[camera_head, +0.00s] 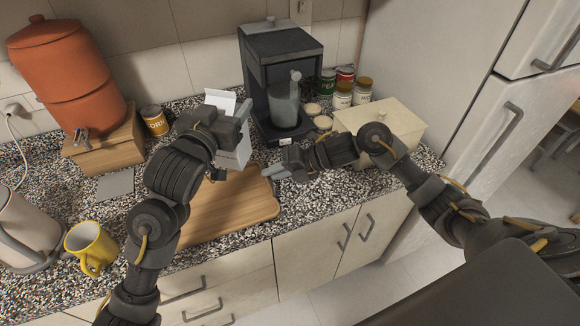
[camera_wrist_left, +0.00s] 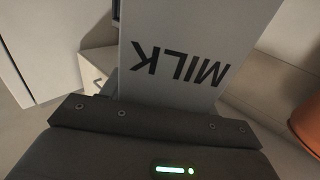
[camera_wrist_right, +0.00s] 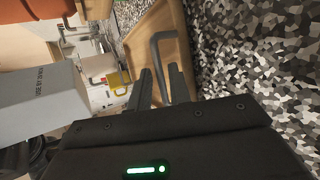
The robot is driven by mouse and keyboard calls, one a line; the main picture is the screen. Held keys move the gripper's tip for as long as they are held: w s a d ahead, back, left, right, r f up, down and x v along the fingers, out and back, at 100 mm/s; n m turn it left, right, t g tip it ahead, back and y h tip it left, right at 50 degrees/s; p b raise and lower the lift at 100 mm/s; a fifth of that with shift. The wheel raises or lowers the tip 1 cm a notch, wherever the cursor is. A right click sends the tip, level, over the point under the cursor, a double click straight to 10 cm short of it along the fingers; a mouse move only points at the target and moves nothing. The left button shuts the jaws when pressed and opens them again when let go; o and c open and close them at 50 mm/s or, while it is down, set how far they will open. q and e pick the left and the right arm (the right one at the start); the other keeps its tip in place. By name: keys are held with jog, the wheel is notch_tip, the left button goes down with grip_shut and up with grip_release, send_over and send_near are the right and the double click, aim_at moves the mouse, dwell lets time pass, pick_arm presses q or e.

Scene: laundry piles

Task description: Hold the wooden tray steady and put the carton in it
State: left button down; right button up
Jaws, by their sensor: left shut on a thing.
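The white milk carton (camera_head: 238,152) is in my left gripper (camera_head: 228,127), which is shut on it. Its lettering "MILK" shows upside down in the left wrist view (camera_wrist_left: 185,65), and the carton (camera_wrist_right: 40,100) also fills the left of the right wrist view. In the head view its lower end overlaps the back of the wooden tray (camera_head: 232,205); I cannot tell whether it touches the tray. My right gripper (camera_head: 274,171) is open at the tray's right end. In the right wrist view its fingers (camera_wrist_right: 160,88) are apart, close to the tray's dark handle (camera_wrist_right: 160,42).
A coffee machine (camera_head: 283,75) stands behind the tray, with cans and jars (camera_head: 343,95) beside it. A cream box (camera_head: 400,120) is at the right. An orange dispenser (camera_head: 60,65), yellow mug (camera_head: 90,247) and kettle (camera_head: 25,230) are at the left.

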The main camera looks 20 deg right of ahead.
jog(key=shift+x, duration=1.2)
grip_shut()
